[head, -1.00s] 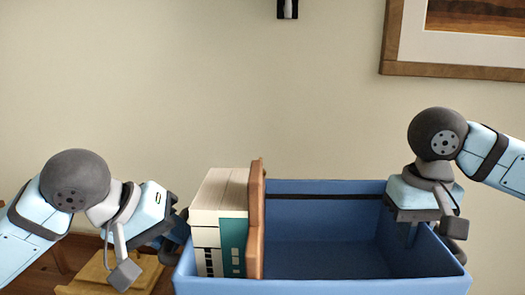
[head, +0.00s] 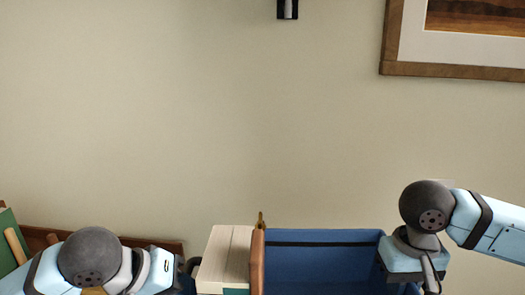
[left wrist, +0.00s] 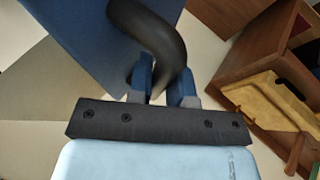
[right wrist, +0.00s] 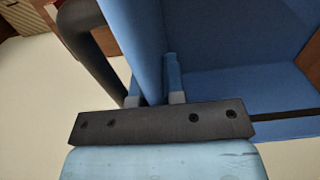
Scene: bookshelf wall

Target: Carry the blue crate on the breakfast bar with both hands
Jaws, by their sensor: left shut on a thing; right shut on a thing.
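The blue crate (head: 320,268) is at the bottom of the head view, its lower part cut off by the frame. A cream-topped box (head: 226,255) and an upright brown slab (head: 258,262) are in its left part; its right part looks empty. My left gripper (left wrist: 163,88) is shut at the crate's left side, around the dark curved handle (left wrist: 165,30) by the crate's blue wall (left wrist: 80,45). My right gripper (right wrist: 152,90) is shut on the right side, one finger inside the blue wall (right wrist: 143,35) and one outside, beside a dark handle (right wrist: 82,30). The breakfast bar cannot be made out.
A plain wall (head: 200,110) is behind, with a framed picture (head: 450,60) at upper right and a small black fixture (head: 287,8) at top. Brown wooden furniture (left wrist: 250,50) with a yellow piece (left wrist: 265,100) stands beside my left gripper. A green item (head: 10,240) is at far left.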

